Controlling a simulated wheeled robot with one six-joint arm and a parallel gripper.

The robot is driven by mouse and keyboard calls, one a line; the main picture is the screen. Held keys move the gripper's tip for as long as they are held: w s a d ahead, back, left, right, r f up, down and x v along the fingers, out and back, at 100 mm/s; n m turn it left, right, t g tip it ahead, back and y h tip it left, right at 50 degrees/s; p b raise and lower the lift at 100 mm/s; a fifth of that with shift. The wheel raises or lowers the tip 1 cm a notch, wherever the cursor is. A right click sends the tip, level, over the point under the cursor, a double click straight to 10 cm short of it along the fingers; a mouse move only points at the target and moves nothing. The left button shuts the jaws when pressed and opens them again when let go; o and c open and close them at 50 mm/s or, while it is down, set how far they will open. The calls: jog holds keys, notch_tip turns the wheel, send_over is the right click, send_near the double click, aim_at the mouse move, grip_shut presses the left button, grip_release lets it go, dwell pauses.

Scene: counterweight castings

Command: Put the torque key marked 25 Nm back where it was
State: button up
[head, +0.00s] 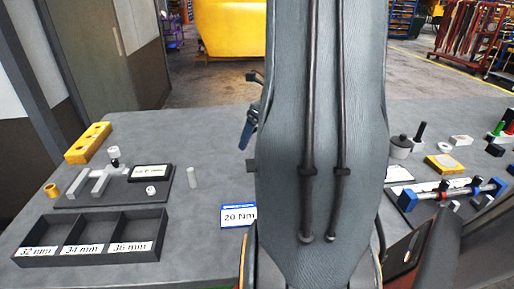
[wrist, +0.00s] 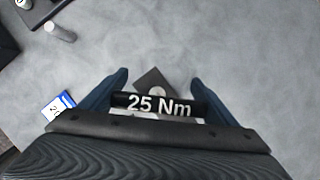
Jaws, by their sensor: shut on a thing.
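My gripper (wrist: 160,90) has its two blue fingers either side of the torque key. The key's black label (wrist: 158,105) reads 25 Nm and faces the wrist camera. The rest of the key is mostly hidden behind the label. A blue-edged card (head: 238,215) on the table reads 20 Nm.
A black tray (head: 92,262) with compartments labelled 32, 34 and 36 mm stands at front left. Behind it are a fixture plate (head: 128,190), a pale cylinder (head: 193,177) and a yellow block (head: 88,143). A blue-ended rod fixture (head: 450,193) stands right.

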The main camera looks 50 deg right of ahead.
jog(key=shift+f, duration=2.15)
jog(key=shift+f, duration=0.1)
jog(key=o, duration=1.3)
jog(key=shift+f, duration=0.1)
jog(key=shift+c, duration=0.2)
jog(key=b+v, duration=0.1)
jog(key=v, duration=1.1)
jog(key=shift+s+d, duration=0.1)
